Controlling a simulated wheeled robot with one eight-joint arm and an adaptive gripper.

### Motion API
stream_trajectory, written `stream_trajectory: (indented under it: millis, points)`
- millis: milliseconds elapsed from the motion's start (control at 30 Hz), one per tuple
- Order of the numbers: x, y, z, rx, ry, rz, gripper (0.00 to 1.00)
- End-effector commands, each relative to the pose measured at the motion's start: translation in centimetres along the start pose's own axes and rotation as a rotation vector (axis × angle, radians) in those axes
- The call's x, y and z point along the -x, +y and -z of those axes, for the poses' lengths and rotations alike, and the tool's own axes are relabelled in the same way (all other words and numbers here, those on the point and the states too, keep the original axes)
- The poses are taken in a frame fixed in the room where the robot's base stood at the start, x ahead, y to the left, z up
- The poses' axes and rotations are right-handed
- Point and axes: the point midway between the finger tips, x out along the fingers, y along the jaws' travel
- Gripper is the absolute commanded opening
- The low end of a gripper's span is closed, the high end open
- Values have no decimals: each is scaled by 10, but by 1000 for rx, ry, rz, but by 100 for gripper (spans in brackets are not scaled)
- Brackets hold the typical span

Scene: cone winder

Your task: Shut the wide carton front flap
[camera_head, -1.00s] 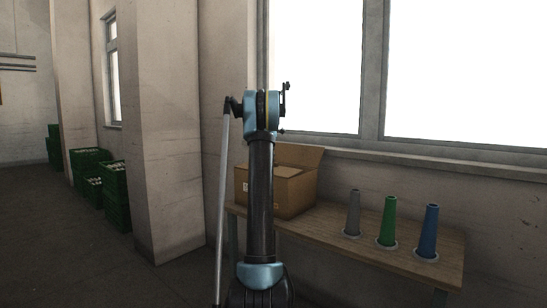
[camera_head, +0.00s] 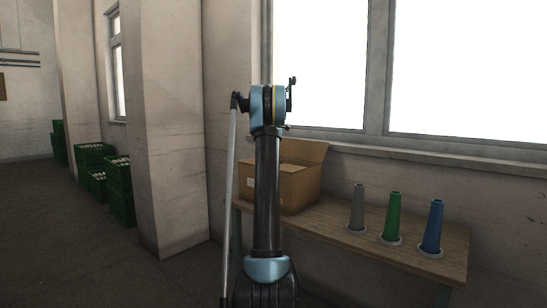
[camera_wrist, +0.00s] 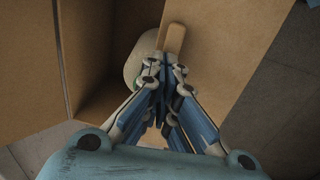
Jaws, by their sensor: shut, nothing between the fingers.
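The brown carton (camera_head: 300,187) stands at the left end of the wooden table in the head view, partly hidden behind my arm. A raised flap (camera_head: 305,151) tilts up at its top right; I cannot tell from this view whether the front flap shows. In the wrist view, brown cardboard walls (camera_wrist: 115,45) and a shadowed gap are at the left, and a broad cardboard panel (camera_wrist: 222,40) spreads at the right. My gripper (camera_wrist: 166,68) is shut and empty, over the cardboard. Whether it touches the panel is unclear. My gripper does not show in the head view.
A grey cone (camera_head: 357,208), a green cone (camera_head: 392,217) and a blue cone (camera_head: 433,227) stand on the table (camera_head: 345,250) right of the carton. A window wall lies behind. Green crates (camera_head: 118,190) stand at the left beyond a pillar (camera_head: 175,130). Open floor is at left.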

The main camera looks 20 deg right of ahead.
Motion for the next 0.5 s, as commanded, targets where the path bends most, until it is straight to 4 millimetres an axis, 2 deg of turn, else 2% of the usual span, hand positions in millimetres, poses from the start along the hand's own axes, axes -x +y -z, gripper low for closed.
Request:
stream_trajectory:
  millis: [500]
  points:
    - [17,2,0,0,0,0,0]
